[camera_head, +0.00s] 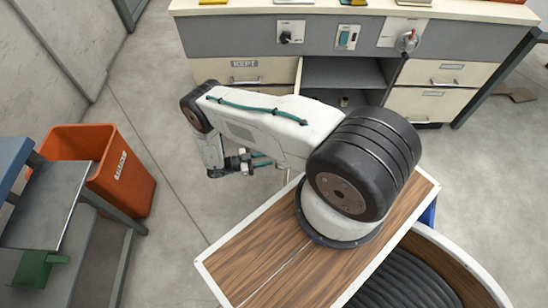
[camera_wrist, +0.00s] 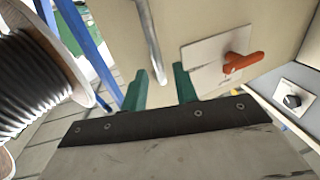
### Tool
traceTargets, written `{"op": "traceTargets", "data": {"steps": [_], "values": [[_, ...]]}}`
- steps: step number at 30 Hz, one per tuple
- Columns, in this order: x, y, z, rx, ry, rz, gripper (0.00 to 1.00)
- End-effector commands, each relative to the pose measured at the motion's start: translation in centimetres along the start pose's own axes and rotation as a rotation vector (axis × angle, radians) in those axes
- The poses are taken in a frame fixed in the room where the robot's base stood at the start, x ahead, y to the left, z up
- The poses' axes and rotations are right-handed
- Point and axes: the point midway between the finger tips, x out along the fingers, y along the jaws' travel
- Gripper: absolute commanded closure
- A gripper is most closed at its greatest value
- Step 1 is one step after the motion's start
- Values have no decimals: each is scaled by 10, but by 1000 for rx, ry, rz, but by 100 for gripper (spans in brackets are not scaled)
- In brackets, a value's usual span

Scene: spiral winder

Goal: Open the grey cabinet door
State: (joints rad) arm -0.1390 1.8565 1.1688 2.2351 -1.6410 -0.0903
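In the wrist view, a beige-grey panel (camera_wrist: 195,25) faces my gripper. It has a long metal bar handle (camera_wrist: 148,38) and a white plate with a red-orange lever (camera_wrist: 240,63). My gripper (camera_wrist: 162,82) shows two green fingers with a gap between them. The lower end of the handle shows between the fingers in the picture; I cannot tell whether they touch it. In the head view my gripper (camera_head: 262,161) hangs left of my arm, in front of the bench. I cannot pick out this panel for certain in the head view.
A bench (camera_head: 220,35) with drawers and an open compartment (camera_head: 340,75) stands at the back. An orange bin (camera_head: 125,175) and a metal shelf (camera_head: 60,205) are at left. In the wrist view a cable spool (camera_wrist: 35,65) is at left and a black knob (camera_wrist: 291,101) at right.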

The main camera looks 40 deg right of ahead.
Motion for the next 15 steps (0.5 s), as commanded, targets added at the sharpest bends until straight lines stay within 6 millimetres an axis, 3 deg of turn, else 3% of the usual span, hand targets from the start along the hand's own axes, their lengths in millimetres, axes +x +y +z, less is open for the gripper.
{"op": "traceTargets", "data": {"steps": [6, 15], "values": [[-26, -1, 0, 1, -1, 1, 71], [-31, -1, 0, 0, -2, 3, 71]]}}
